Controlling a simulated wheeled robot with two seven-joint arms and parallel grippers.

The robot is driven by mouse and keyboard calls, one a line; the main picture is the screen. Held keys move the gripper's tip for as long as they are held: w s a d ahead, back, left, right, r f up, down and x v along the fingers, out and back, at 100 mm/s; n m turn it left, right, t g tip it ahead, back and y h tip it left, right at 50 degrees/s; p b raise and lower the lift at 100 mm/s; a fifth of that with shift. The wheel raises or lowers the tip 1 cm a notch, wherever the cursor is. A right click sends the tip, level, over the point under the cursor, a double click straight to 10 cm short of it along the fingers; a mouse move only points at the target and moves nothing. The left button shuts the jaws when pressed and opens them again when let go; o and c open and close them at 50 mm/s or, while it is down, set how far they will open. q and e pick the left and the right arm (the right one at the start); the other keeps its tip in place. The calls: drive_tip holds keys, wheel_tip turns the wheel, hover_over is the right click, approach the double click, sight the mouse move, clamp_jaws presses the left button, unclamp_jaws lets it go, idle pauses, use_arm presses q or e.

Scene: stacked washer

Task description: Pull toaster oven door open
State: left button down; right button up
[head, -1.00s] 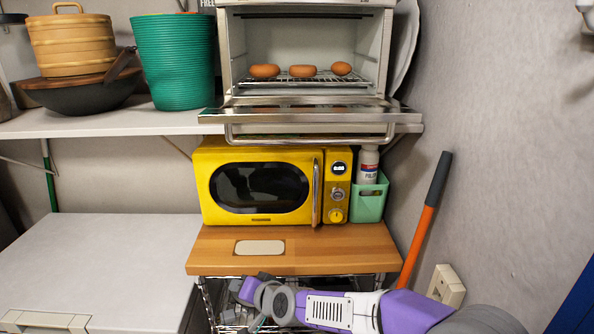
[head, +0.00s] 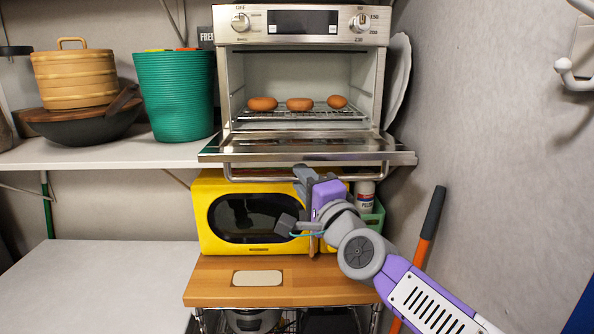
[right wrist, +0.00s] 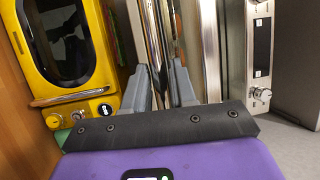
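The silver toaster oven (head: 304,22) stands on the upper shelf. Its door (head: 290,147) is folded down to about level, leaving the cavity open. Several brown round items (head: 299,104) sit on the rack inside. The door's bar handle (head: 255,177) hangs along its front edge. My right gripper (head: 293,200) is just below and in front of the handle, before the yellow microwave. In the right wrist view its two fingers (right wrist: 160,75) are apart, with the chrome door edge and handle (right wrist: 155,35) beyond them. No grip shows. My left gripper is not in view.
The yellow microwave (head: 216,190) sits on a wooden board (head: 215,285) below the oven. A green holder (head: 375,215) with a bottle is at its right. A teal basket (head: 175,95) and wooden steamer (head: 75,78) are at left. A wall (head: 500,170) bounds the right.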

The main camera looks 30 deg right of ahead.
drive_tip(key=w, duration=0.3)
drive_tip(key=shift+w+d+r, duration=0.1)
drive_tip(key=shift+r, duration=0.15)
clamp_jaws()
